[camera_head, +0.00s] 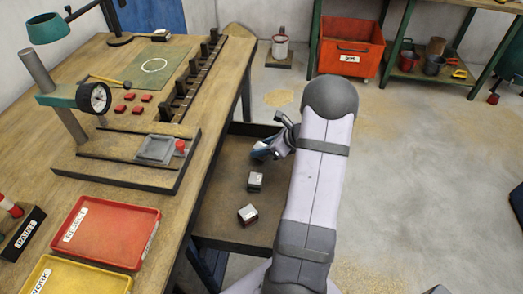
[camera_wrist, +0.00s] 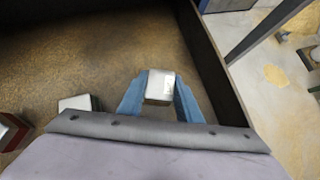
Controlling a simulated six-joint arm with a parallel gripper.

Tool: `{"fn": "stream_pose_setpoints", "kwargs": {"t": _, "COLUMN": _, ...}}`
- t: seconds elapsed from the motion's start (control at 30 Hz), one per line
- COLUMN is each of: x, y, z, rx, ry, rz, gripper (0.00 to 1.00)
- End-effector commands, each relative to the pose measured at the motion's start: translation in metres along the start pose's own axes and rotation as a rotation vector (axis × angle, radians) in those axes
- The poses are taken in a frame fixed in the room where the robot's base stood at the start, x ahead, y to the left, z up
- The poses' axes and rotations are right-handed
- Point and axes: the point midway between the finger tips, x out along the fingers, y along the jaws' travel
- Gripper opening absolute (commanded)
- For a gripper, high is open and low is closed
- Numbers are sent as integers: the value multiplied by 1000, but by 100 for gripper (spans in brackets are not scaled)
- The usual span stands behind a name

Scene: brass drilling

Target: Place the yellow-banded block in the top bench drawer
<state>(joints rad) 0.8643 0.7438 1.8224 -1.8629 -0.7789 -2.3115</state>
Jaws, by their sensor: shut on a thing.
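My gripper (camera_head: 264,151) is low in the open bench drawer (camera_head: 222,192), near its far right corner. In the wrist view its blue fingers (camera_wrist: 159,98) are shut on a block (camera_wrist: 161,83) with a pale top. No yellow band shows on the held block; its sides are mostly hidden by the fingers. I cannot tell whether it touches the drawer floor. Two other pale-topped blocks are in the drawer: a dark-sided one (camera_head: 255,181) nearest my gripper, and a red-banded one (camera_head: 247,214) nearer the front.
The drawer's side wall (camera_wrist: 213,58) stands close to the right of my fingers. The workbench (camera_head: 60,145) carries a red tray (camera_head: 148,216), a yellow tray (camera_head: 48,261) and a gauge stand (camera_head: 95,98). The drawer's left part is bare.

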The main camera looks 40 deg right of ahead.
Motion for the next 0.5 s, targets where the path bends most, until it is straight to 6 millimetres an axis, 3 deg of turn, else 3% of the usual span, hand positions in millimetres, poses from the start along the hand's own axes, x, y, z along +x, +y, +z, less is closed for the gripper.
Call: {"fn": "stream_pose_setpoints", "kwargs": {"t": 0.5, "x": 9, "y": -1, "z": -8, "rx": -2, "ry": -3, "rz": -2, "gripper": 0}}
